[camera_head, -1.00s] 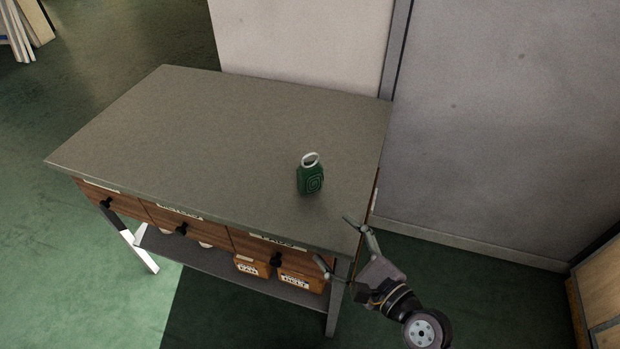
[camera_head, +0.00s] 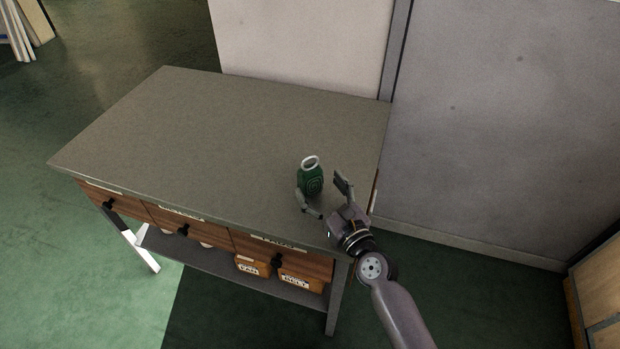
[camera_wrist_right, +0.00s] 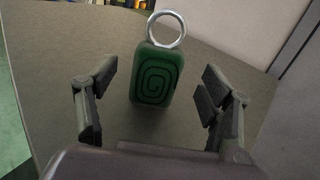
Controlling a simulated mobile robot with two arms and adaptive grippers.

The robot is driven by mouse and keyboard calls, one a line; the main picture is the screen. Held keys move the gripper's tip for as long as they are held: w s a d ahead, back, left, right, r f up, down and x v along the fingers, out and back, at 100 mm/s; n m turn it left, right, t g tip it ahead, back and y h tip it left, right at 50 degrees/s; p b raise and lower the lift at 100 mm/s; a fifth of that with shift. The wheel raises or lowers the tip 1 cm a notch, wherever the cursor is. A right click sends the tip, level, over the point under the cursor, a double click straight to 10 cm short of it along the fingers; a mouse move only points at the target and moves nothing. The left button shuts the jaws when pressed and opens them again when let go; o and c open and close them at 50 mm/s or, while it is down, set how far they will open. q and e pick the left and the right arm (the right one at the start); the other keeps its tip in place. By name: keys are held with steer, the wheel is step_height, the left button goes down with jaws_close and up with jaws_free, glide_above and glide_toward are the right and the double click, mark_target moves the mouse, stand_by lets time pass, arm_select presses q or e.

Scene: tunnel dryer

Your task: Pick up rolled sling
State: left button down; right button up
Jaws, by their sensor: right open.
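The rolled sling (camera_head: 310,181) is a dark green roll with a spiral on its face and a pale metal ring on top. It stands upright near the right end of the grey table. My right gripper (camera_head: 323,194) is open at the near side of the sling. In the right wrist view the sling (camera_wrist_right: 157,75) stands upright ahead, between the spread fingers of the gripper (camera_wrist_right: 154,92), with space on both sides. The fingers do not visibly touch it. My left gripper is not in view.
The table top (camera_head: 200,130) is otherwise clear. Drawers with dark knobs (camera_head: 181,229) line its front, and labelled orange bins (camera_head: 300,281) sit on the shelf below. A grey wall panel (camera_head: 490,130) stands beyond the table's right end.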

mark_target(314, 180)
steer(key=shift+x, duration=2.75)
steer(key=shift+s+f, duration=0.1)
steer(key=shift+f, duration=0.1)
steer(key=shift+c, duration=0.3)
steer(key=shift+r, duration=0.1)
steer(key=c, duration=1.5)
